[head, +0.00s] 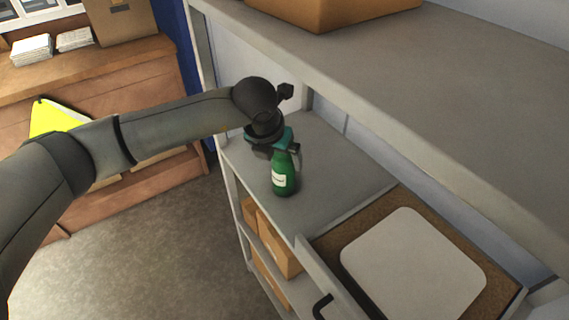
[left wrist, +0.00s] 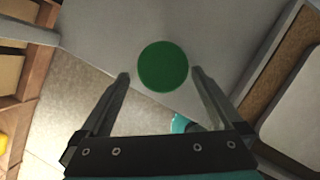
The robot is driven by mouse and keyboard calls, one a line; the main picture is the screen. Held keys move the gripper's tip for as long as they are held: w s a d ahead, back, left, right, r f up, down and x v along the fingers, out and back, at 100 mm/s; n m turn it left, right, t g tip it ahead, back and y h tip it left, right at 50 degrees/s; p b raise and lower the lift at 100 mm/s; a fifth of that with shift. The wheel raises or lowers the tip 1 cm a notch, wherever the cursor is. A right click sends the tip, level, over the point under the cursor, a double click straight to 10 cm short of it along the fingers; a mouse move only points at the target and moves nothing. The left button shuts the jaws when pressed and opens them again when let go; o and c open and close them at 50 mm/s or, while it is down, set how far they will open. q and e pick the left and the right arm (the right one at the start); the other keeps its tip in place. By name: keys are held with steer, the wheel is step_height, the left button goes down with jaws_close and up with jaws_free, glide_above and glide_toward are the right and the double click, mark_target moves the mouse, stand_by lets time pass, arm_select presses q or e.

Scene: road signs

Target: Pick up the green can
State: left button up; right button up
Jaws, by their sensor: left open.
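The green can (head: 282,181), with a white label, stands upright on the grey shelf (head: 325,190) near its left edge. My left gripper (head: 284,153) is directly above it, pointing down, and partly hides its top in the head view. In the left wrist view the can shows as a round green top (left wrist: 163,67) between the tips of the two open fingers, with a visible gap on each side. I cannot tell how far the fingers reach down beside it. My right gripper is not in view.
An upper shelf (head: 440,90) overhangs behind and to the right, carrying a cardboard box (head: 335,10). A brown tray-like section with a pale rounded panel (head: 412,262) lies right of the can. Cardboard boxes (head: 278,245) sit on lower shelves. Floor (head: 150,240) is open at left.

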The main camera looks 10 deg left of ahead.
mark_target(283, 168)
arm_select(q)
steer(key=x, duration=0.4)
steer(key=shift+s+d+p, duration=0.15)
steer(key=shift+d+p, duration=0.15)
steer(key=shift+p, duration=0.05)
steer(key=shift+w+f, duration=0.3)
steer(key=shift+f, duration=0.3)
jaws_close()
steer(key=shift+r, duration=0.1)
